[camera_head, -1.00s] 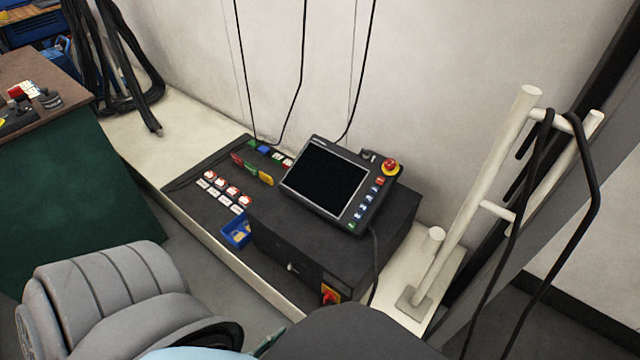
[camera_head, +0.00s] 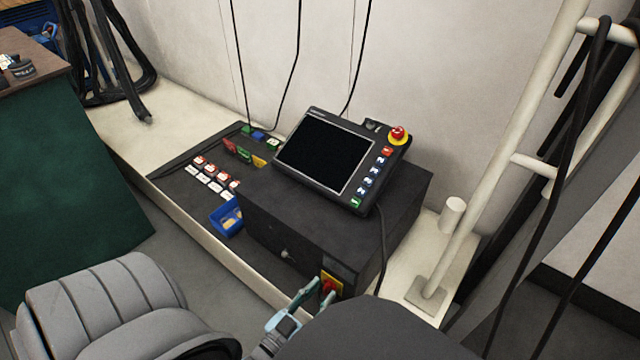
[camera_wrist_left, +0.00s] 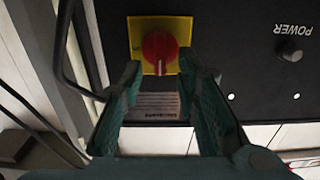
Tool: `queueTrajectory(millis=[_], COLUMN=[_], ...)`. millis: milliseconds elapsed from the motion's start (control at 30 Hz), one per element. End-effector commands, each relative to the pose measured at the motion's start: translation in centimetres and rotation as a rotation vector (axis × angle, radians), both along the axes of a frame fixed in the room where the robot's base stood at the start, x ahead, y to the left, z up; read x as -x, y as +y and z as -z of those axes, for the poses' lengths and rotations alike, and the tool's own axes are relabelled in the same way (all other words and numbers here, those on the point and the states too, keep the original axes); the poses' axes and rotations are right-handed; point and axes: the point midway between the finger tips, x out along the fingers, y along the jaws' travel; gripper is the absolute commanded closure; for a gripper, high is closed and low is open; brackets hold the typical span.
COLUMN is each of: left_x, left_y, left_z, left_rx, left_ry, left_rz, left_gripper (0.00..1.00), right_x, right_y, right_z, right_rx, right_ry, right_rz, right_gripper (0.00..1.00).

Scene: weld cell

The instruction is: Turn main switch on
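The main switch is a red rotary knob (camera_head: 328,285) on a yellow plate (camera_head: 334,276), on the front face of the black control box (camera_head: 290,232). In the left wrist view the red knob (camera_wrist_left: 159,50) and yellow plate (camera_wrist_left: 137,32) are straight ahead, with a label plate beside them. My left gripper (camera_head: 317,290) is at the knob. In the wrist view its teal fingers (camera_wrist_left: 158,75) are open, one on each side of the knob's near edge. Whether they touch the knob cannot be told. My right gripper is not in view.
A black knob marked POWER (camera_wrist_left: 289,49) sits beside the switch. A touch panel (camera_head: 325,155) with a red emergency button (camera_head: 398,134) stands on the box. A blue bin (camera_head: 226,218) is left of it. A white pipe rack (camera_head: 505,160) stands at right.

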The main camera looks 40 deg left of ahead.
Motion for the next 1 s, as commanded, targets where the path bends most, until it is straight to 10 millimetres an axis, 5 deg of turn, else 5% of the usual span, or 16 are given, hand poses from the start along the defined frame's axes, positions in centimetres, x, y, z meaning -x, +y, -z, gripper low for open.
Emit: queueTrajectory(millis=[300, 500, 1000], left_x=[-0.49, -0.47, -0.43], left_y=[0.02, 0.01, -0.09], left_z=[-0.02, 0.00, 0.01], left_rx=[0.000, 0.000, -0.059], left_ry=[0.001, 0.001, 0.004], left_rz=[0.000, 0.000, 0.000], left_gripper=[0.71, 1.00, 1.00], right_x=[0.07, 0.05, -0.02], right_y=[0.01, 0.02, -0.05], right_z=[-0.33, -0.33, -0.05], right_rx=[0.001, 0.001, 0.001], right_ry=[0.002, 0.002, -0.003], right_rz=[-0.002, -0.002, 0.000], right_gripper=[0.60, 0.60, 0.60])
